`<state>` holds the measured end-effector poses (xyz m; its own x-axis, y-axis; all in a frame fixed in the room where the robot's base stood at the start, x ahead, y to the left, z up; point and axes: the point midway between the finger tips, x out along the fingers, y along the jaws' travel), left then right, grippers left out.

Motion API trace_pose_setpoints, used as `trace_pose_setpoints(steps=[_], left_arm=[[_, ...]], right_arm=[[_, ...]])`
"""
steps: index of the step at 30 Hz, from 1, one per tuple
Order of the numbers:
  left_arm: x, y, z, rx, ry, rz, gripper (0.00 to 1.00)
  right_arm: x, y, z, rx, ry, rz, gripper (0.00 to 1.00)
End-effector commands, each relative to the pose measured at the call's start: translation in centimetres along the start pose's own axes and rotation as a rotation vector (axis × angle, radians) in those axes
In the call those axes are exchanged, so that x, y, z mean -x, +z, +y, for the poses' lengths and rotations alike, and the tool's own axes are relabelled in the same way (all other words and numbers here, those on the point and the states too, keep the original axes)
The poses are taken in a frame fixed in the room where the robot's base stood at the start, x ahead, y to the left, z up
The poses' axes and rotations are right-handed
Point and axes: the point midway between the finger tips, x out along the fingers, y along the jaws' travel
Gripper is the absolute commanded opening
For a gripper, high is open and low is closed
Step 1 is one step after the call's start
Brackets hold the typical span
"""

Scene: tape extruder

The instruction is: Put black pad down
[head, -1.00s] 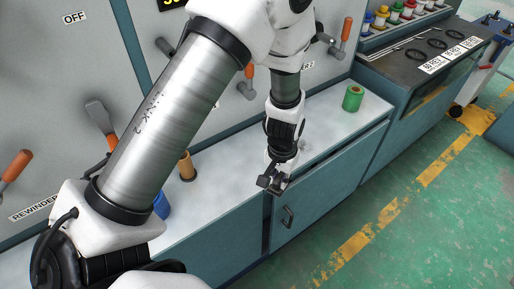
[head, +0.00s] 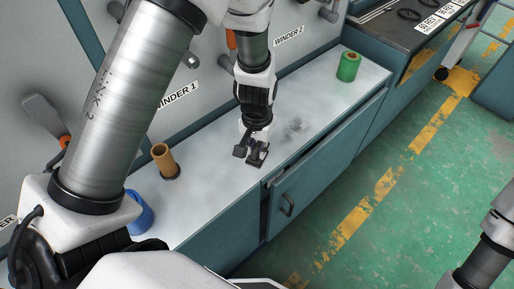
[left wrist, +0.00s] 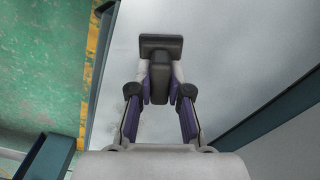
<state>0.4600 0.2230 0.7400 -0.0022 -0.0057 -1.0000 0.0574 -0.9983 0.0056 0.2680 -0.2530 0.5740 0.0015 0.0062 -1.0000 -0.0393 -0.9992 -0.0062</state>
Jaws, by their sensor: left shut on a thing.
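My left gripper (head: 255,138) hangs over the white countertop (head: 220,187) near its front edge. It is shut on the black pad (head: 259,157), which shows small and dark at the fingertips. In the left wrist view the pad (left wrist: 161,42) is a dark T shape: a wide flat head with a stem between the purple-lined fingers (left wrist: 160,85). The pale countertop lies beyond it. I cannot tell whether the pad touches the countertop. My right gripper is out of view; only part of that arm shows at the lower right.
A tan roll (head: 162,158) and a partly hidden blue roll (head: 141,212) stand left of the gripper. A green roll (head: 348,67) stands at the back right. A dark smudge (head: 295,126) marks the otherwise bare countertop. The machine panel rises behind; green floor lies in front.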

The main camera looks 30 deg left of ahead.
Motion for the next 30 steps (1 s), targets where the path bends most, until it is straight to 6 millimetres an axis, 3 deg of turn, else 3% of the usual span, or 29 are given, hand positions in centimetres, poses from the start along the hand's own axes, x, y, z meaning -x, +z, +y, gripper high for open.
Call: trace_pose_setpoints(steps=[1,2,3,4,12,16,27,30], left_arm=[[-0.3,0.0,0.0,0.000,0.000,0.000,0.00],[-0.2,0.0,0.0,0.000,0.000,0.000,0.24],[-0.2,0.0,0.0,0.000,0.000,0.000,0.38],[-0.2,0.0,0.0,0.000,0.000,0.000,0.42],[-0.1,0.0,0.0,0.000,0.000,0.000,0.42],[1.0,-0.1,0.0,0.000,0.001,0.003,0.42],[9.9,-0.1,0.0,0.000,0.001,0.005,0.42],[11.5,-0.1,0.0,-0.001,0.002,0.003,0.42]], right_arm=[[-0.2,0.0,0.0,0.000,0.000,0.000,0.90],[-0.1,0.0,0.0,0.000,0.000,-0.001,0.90],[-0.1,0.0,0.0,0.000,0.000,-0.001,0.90],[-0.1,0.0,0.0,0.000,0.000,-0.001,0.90],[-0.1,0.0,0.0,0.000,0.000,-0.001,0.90],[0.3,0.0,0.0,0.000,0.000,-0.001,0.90],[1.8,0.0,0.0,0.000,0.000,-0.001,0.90],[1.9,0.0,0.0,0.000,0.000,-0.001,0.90]])
